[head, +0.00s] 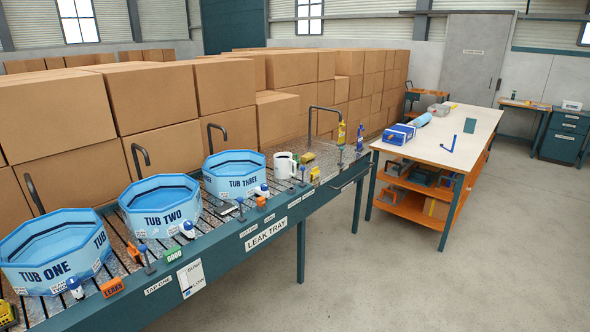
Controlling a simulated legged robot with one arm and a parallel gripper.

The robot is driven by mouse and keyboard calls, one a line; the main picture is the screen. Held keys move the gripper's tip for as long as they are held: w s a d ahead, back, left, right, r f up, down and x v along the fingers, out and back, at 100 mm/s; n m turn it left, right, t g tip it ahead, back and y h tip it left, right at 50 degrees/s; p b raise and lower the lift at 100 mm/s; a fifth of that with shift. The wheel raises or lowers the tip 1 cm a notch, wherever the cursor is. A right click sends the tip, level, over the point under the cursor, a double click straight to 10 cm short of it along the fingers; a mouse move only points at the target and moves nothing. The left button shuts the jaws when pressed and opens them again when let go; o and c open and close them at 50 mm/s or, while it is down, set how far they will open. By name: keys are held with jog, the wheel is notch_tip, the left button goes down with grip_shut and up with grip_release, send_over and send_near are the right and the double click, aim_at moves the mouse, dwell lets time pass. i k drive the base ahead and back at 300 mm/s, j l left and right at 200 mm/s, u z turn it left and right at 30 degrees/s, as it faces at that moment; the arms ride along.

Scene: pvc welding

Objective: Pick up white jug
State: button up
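The white jug (285,165) stands upright on the long dark-green bench, just right of the blue tub marked TUB THREE (233,174). Dark marks show on its side. Small taps and tools stand close to its right and front. My gripper is not in view.
The blue tubs TUB ONE (55,252) and TUB TWO (160,206) stand farther left on the bench (262,240). Stacked cardboard boxes (150,95) fill the space behind it. A white-topped worktable (432,152) stands at right. The floor (400,285) in front is clear.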

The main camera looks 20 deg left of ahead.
aim_at(283, 160)
jog(key=i+j, duration=0.25)
jog(key=i, duration=0.25)
jog(key=i+j, duration=0.2)
jog(key=i, duration=0.35)
jog(key=i+j, duration=0.25)
jog(key=i, duration=0.25)
jog(key=i+j, duration=0.2)
jog(key=i, duration=0.3)
jog(key=i+j, duration=0.25)
jog(key=i, duration=0.3)
jog(key=i+j, duration=0.2)
jog(key=i, duration=0.3)
jog(key=z, duration=0.05)
